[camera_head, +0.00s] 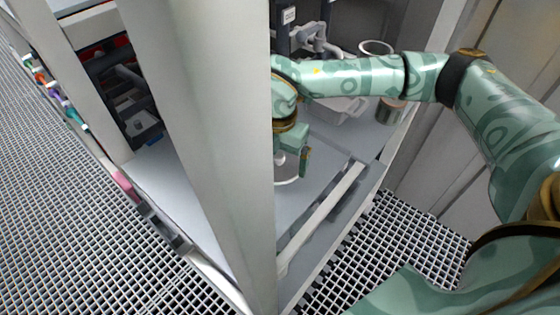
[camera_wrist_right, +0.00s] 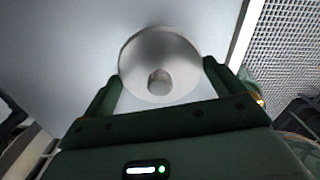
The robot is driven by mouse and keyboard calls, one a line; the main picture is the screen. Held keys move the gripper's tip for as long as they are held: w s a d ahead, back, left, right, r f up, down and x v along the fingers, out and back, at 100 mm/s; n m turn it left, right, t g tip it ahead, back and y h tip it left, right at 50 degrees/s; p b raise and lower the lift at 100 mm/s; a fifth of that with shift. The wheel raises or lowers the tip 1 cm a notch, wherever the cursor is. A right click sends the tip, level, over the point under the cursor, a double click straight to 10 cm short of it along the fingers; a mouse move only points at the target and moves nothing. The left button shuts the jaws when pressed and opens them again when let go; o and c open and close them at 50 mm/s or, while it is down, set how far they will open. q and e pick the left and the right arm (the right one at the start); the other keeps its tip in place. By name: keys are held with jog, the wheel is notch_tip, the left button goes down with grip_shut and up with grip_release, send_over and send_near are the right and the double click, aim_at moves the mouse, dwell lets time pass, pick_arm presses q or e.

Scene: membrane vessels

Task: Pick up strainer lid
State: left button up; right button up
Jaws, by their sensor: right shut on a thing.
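The strainer lid is a pale round disc with a small knob in its middle. In the right wrist view the lid (camera_wrist_right: 160,50) lies between the two green fingers of my right gripper (camera_wrist_right: 163,72), which is shut on its rim from both sides. In the head view the right gripper (camera_head: 291,165) points down over the grey shelf, partly behind a pale post. The lid (camera_head: 288,182) shows only in part beneath it. I cannot tell whether the lid touches the surface. My left gripper is not in view.
A wide pale post (camera_head: 190,120) stands close on the left of my right gripper. A light tray (camera_head: 343,110), a metal can (camera_head: 390,110) and a round ring-like vessel (camera_head: 376,48) are behind the arm. A raised pale bar (camera_head: 325,210) runs along the shelf's front.

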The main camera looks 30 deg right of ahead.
jog(key=s+r+p, duration=0.1)
jog(key=r, duration=0.1)
jog(key=s+d+r, duration=0.1)
jog(key=r, duration=0.1)
jog(key=s+d+r+p, duration=0.1)
jog(key=s+r, duration=0.1)
jog(key=shift+r+p, duration=0.15)
jog(key=shift+p, duration=0.15)
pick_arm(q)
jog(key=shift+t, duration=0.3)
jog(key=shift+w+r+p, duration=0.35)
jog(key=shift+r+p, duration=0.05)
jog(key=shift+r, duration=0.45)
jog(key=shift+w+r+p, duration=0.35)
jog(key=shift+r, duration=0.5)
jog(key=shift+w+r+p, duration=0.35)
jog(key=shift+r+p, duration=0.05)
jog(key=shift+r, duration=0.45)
pick_arm(e)
jog(key=s+d+r, duration=0.4)
jog(key=s, duration=0.4)
jog(key=shift+s, duration=0.35)
